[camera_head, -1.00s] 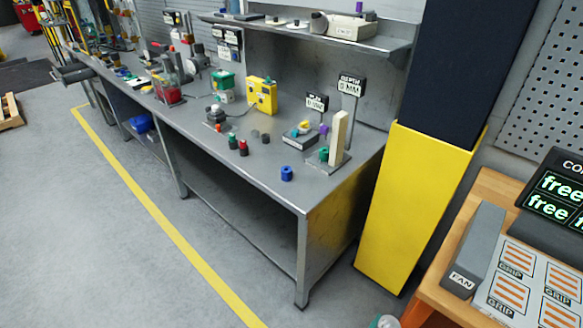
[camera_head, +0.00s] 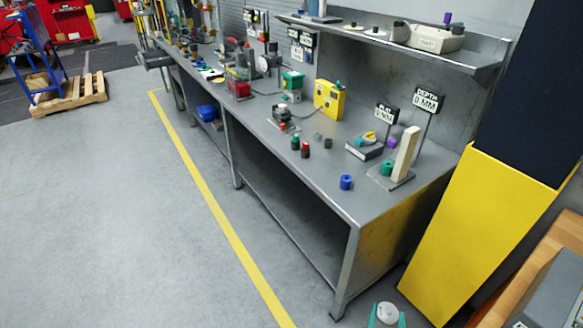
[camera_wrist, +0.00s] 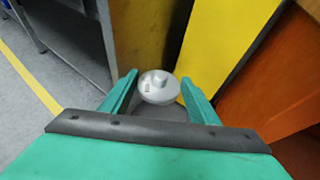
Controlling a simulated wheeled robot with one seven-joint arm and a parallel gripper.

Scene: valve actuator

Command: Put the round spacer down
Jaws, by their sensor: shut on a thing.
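The round spacer (camera_wrist: 159,87) is a pale grey-white disc with a raised centre. In the wrist view it sits between the tips of my gripper's two green fingers (camera_wrist: 160,98), and my gripper is shut on it. In the head view the spacer (camera_head: 388,312) and my green fingers (camera_head: 387,317) show at the bottom edge, in front of the near end of the bench. The grey metal workbench (camera_head: 335,195) runs away to the left. The spacer is held clear of the bench.
A blue cylinder (camera_head: 346,182) stands near the bench's front corner, with small red and dark pieces behind it. A grey block (camera_head: 364,148) and a cream upright (camera_head: 404,152) stand farther right. A yellow-and-dark pillar (camera_head: 490,220) stands right of the bench.

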